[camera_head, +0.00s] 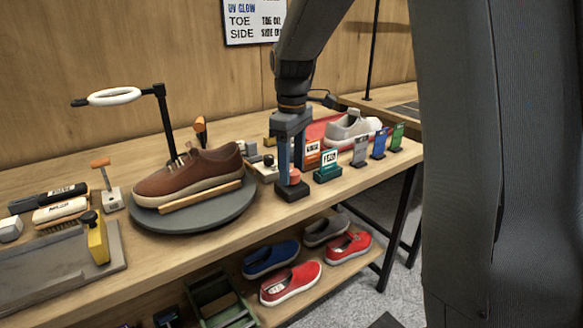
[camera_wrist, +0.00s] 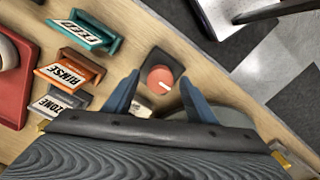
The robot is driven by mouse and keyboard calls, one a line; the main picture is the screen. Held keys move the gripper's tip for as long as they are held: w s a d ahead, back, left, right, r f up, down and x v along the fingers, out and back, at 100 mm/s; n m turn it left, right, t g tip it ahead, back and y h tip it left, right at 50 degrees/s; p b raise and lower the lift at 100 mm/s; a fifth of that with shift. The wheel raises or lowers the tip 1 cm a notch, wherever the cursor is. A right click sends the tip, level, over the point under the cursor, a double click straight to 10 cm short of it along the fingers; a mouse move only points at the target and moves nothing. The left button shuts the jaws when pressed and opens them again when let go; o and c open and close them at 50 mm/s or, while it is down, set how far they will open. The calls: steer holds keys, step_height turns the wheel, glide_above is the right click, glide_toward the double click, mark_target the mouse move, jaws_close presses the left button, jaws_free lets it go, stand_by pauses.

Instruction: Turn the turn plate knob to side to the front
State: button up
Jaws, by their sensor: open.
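The turn plate knob is a round red knob (camera_head: 293,177) on a small black base (camera_head: 292,193) near the table's front edge. In the wrist view, the red knob (camera_wrist: 160,77) shows a white mark on its lower right part. My gripper (camera_head: 291,168) points down over the knob with its blue fingers open. In the wrist view, the fingers of my gripper (camera_wrist: 159,79) stand on either side of the knob; I cannot tell whether they touch it. The round grey turn plate (camera_head: 200,228) carries a brown sneaker (camera_head: 188,173) to the left.
Teal (camera_head: 327,168) and orange (camera_head: 312,152) card stands are close to the right of my gripper, with other stands beyond. A white sneaker (camera_head: 350,130) is on a red tray (camera_head: 318,130) behind. Several shoes lie on the lower shelf (camera_head: 350,268).

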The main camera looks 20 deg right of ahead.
steer(key=shift+f, duration=0.15)
steer(key=c, duration=1)
steer(key=shift+c, duration=0.2)
